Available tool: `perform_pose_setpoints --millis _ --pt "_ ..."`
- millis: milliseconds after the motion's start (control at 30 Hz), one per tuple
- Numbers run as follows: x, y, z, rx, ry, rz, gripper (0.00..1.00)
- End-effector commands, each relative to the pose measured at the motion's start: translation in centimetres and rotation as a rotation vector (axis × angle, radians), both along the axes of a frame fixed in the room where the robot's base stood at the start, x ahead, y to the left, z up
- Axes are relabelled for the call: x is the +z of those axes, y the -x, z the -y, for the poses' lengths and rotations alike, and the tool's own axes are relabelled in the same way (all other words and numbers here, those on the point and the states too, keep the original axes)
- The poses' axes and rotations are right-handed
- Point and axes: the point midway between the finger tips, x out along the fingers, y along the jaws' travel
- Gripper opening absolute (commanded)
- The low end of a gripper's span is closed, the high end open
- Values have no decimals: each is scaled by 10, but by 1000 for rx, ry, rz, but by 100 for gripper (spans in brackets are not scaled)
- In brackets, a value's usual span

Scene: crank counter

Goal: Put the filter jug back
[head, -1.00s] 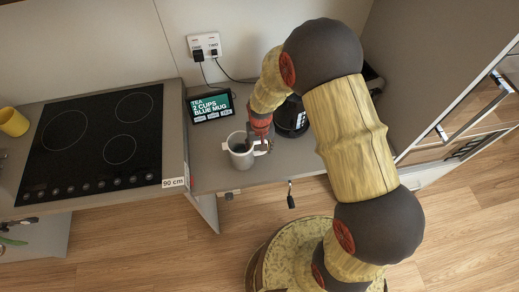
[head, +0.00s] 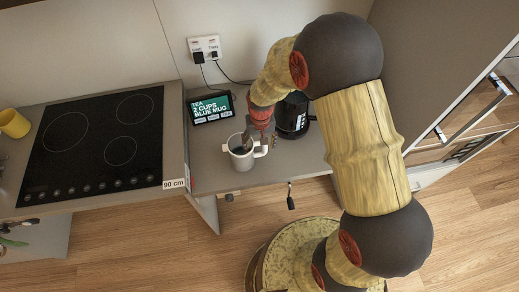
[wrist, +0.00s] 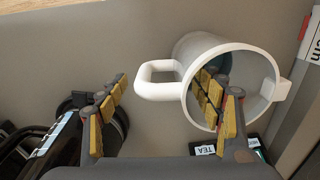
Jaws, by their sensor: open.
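The white filter jug (head: 241,160) stands upright on the counter, left of the kettle, with its handle to the right in the head view. In the wrist view the jug (wrist: 277,80) shows its open top and a dark inside, and its handle (wrist: 142,90) points left. My gripper (head: 259,132) is above the jug's handle side. In the wrist view my gripper (wrist: 165,82) is open and empty, with the handle showing between the fingers. One finger overlaps the jug's opening; whether it reaches inside I cannot tell.
A black kettle (head: 292,118) stands close right of the jug. A display (head: 211,107) stands behind it, below a wall socket (head: 206,47). A black hob (head: 95,145) lies left, with a yellow mug (head: 13,123) beyond it. Bare counter (head: 290,165) shows in front of the kettle.

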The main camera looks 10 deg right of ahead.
Motion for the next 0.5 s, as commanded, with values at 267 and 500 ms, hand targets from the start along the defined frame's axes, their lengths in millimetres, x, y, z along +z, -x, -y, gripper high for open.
perform_pose_setpoints --millis 267,500 --pt "54 0 1 0 0 2 66" --pt "72 1 1 0 0 -2 66"
